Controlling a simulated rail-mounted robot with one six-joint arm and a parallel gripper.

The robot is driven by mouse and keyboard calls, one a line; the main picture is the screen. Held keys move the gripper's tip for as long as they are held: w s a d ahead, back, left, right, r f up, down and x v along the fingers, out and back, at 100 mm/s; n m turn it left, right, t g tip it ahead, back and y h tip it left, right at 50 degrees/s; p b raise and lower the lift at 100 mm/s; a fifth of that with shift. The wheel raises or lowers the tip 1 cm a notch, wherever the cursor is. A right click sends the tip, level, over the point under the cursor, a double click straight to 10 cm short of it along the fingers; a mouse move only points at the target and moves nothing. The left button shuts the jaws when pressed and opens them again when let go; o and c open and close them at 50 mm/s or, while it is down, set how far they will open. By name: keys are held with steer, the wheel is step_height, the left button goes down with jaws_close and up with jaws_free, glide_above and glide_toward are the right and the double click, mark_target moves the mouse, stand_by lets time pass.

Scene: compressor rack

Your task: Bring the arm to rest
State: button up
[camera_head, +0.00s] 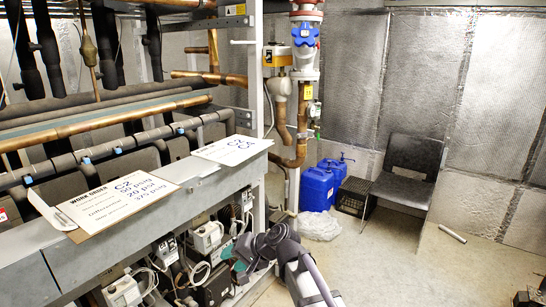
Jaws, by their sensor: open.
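My arm (305,279) rises from the bottom centre and bends left at a dark joint. My gripper (240,264) is at its left end, small and dark with a teal patch, in front of the lower part of the compressor rack. It is open, and I see nothing held in it. Its fingertips are hard to make out against the machinery behind.
The grey rack ledge (150,222) carries work order sheets (118,199). Pipes and compressors (207,238) crowd the left. Blue jugs (316,188), a black crate (353,195) and a chair (408,172) stand at the back wall. The right floor is mostly clear.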

steer(key=s+d+f+h, duration=0.2)
steer(key=s+d+h, duration=0.1)
steer(key=d, duration=0.7)
steer(key=s+d+f+g+h, duration=0.1)
steer(key=s+d+h, duration=0.3)
steer(key=d, duration=0.7)
steer(key=s+d+f+g+h, duration=0.1)
steer(key=s+d+f+h, duration=0.2)
steer(key=s+d, duration=0.4)
steer(key=d+f, duration=0.1)
steer(key=d, duration=0.3)
steer(key=shift+s+h, duration=0.25)
steer(key=shift+h, duration=0.05)
